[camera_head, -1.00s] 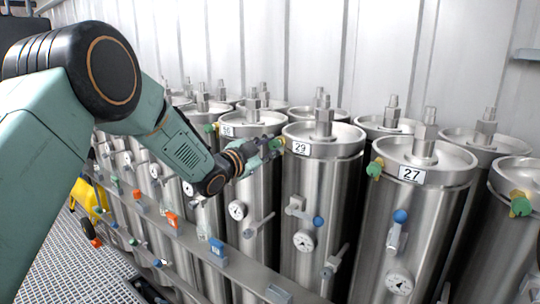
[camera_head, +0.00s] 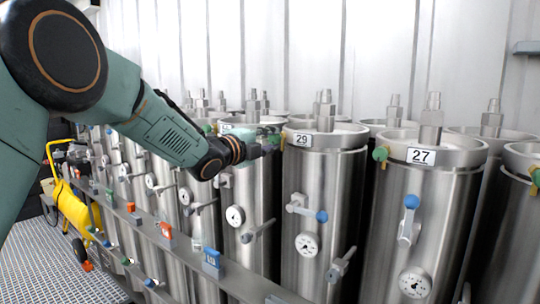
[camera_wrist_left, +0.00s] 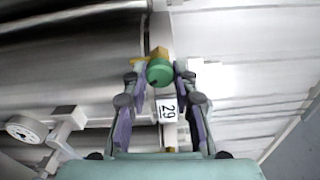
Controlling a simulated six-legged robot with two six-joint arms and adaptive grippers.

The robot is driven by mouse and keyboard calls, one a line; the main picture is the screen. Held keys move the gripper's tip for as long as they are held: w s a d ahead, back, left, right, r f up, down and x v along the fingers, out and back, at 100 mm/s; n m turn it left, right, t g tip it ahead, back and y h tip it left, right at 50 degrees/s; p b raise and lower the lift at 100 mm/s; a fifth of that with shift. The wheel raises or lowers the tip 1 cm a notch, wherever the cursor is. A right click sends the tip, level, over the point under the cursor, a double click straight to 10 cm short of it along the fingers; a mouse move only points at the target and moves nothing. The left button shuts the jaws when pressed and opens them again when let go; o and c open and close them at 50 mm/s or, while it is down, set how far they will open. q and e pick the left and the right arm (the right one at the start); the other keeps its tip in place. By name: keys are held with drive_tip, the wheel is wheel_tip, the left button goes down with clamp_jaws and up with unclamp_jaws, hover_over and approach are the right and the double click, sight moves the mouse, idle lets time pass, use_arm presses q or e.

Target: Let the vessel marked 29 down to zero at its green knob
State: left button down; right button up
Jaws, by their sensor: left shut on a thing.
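The vessel marked 29 (camera_head: 318,190) is a tall steel cylinder with a white number label (camera_head: 302,140) near its top. Its green knob (camera_wrist_left: 159,71) sits on a brass fitting in the left wrist view, between the fingers of my left gripper (camera_wrist_left: 157,78). In the head view my left gripper (camera_head: 272,143) reaches the knob from the left, and its fingers hide most of it. It is shut on the green knob. The label 29 also shows in the left wrist view (camera_wrist_left: 168,111). A gauge (camera_head: 307,245) and a blue-knobbed valve (camera_head: 321,216) are lower on the vessel. My right gripper is not in view.
The vessel marked 27 (camera_head: 420,200), with its own green knob (camera_head: 380,154), stands close on the right. More vessels stand in rows left and behind. A metal rail (camera_head: 185,248) with coloured tags runs in front. A yellow cart (camera_head: 72,208) stands at far left.

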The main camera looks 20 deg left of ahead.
use_arm(q)
drive_tip(key=m+b, duration=0.4)
drive_tip(key=shift+f+b, duration=0.2)
drive_tip(key=shift+b, duration=0.15)
drive_tip(key=shift+r+m+b, duration=0.15)
drive_tip(key=shift+m+b, duration=0.85)
drive_tip(key=c, duration=1.1)
unclamp_jaws()
drive_tip(key=shift+o, duration=0.2)
drive_tip(key=v, duration=1.2)
